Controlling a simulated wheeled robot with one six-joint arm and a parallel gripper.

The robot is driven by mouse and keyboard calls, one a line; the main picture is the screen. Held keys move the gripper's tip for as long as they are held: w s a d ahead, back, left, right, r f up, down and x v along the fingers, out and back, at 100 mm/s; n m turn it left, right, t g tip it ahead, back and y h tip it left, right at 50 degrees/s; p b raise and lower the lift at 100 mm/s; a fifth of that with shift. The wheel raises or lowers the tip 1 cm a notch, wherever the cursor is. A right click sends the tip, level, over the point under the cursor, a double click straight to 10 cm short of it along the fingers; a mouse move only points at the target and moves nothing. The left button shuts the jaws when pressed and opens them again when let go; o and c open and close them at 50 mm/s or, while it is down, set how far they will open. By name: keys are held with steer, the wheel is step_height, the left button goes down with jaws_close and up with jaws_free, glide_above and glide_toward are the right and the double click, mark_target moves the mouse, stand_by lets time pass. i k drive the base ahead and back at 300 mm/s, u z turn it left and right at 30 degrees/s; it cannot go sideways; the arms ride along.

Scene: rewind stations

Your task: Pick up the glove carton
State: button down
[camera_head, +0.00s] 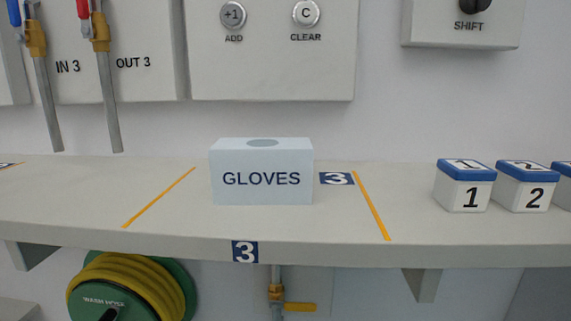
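The glove carton (262,190) is a pale blue box marked "GLOVES" with an oval opening on its top. It stands upright on the white shelf (330,228), between two yellow lines and beside a blue "3" label (337,178). Nothing covers its front or top. My gripper is not in view.
Blue-lidded boxes 1 (463,193) and 2 (523,194) stand at the right, with another cut off by the edge. A panel with ADD and CLEAR buttons (270,62) hangs above. A hose reel (128,290) is below. The shelf around the carton is clear.

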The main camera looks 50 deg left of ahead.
mark_target(256, 171)
steer(key=k, duration=0.4)
steer(key=u, duration=1.5)
steer(key=i, duration=0.35)
